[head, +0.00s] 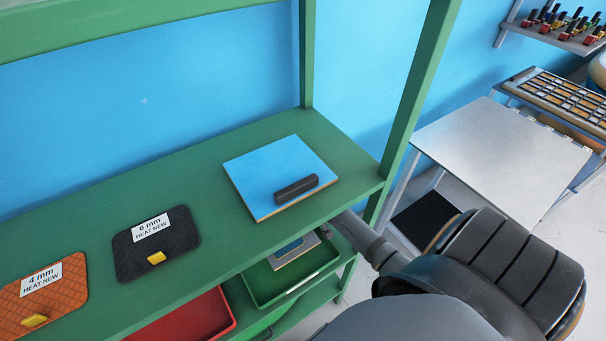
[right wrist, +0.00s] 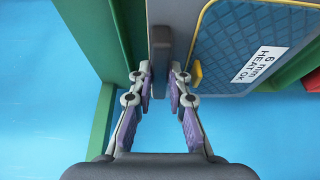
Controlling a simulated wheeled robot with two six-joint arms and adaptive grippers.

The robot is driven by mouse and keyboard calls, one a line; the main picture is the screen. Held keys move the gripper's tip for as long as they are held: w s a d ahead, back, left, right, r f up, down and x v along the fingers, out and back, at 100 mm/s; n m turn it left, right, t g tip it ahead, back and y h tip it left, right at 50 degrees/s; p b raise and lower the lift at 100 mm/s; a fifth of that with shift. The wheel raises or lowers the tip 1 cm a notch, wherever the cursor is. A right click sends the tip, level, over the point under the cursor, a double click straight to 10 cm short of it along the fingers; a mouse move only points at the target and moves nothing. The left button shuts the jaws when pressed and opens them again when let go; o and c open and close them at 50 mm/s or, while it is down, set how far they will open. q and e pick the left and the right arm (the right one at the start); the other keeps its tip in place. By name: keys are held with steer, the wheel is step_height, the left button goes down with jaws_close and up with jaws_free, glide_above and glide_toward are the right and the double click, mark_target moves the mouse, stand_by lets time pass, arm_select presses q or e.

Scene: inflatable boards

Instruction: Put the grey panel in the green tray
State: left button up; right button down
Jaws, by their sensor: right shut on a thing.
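The grey panel (right wrist: 185,22) shows in the right wrist view with a dark upright handle (right wrist: 160,45). My right gripper (right wrist: 160,78) is shut on this handle. A blue quilted pad (right wrist: 232,45) labelled "6 mm HEAT OK" lies against the panel's face. In the head view, part of the grey panel (head: 311,241) shows below the upper shelf, over the green tray (head: 262,285). The shelf hides the rest of it and my right fingertips. I cannot tell whether the panel touches the tray floor. My left gripper is not in view.
The green upper shelf (head: 215,240) bears a blue board (head: 270,170) with a dark handle, a black pad (head: 180,240) and an orange pad (head: 65,290). A red tray (head: 195,318) is left of the green tray. A shelf post (head: 410,105) stands near my right arm.

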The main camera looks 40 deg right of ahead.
step_height(320, 180, down, 3)
steer(key=shift+a, duration=0.1)
steer(key=shift+w+f, duration=0.15)
steer(key=shift+f, duration=0.15)
steer(key=c, duration=1.3)
jaws_free()
steer(key=shift+r, duration=0.1)
steer(key=p+v, duration=0.1)
steer(key=v, duration=0.6)
steer(key=shift+r, duration=0.2)
